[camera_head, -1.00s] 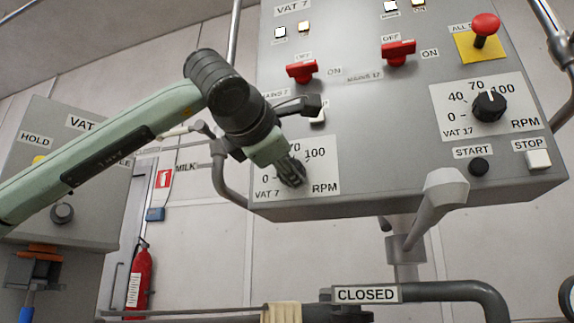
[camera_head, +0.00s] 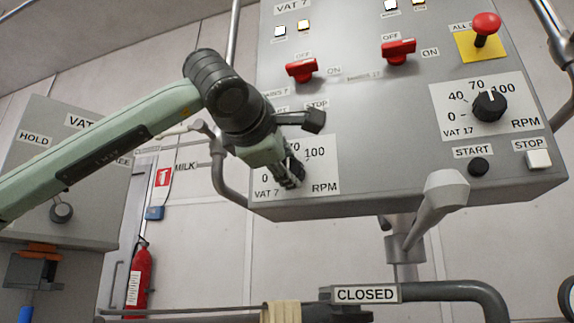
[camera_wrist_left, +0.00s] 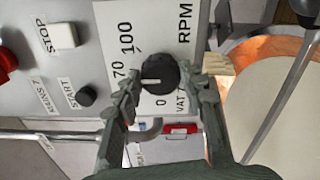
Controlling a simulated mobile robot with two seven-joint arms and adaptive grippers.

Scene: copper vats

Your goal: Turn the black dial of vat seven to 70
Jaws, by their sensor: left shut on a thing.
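The black dial of vat seven (camera_wrist_left: 160,72) sits on a white scale plate marked 0, 70, 100 and RPM. In the head view the plate (camera_head: 325,172) reads VAT 7, and my gripper mostly hides the dial. My left gripper (camera_head: 294,176) is shut on the dial. In the left wrist view its two fingers (camera_wrist_left: 163,88) stand on either side of it. The dial's white pointer mark faces picture left there, roughly towards the 70 side. Its exact reading cannot be told, and the 40 is hidden by a finger. My right gripper is not in view.
The vat 17 dial (camera_head: 489,106), a start button (camera_head: 478,166) and a stop button (camera_head: 538,159) are on the same panel's right. Red switches (camera_head: 301,70) and a red knob (camera_head: 486,24) stick out above. A grey lever (camera_head: 437,200) and a pipe marked CLOSED (camera_head: 440,292) are below.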

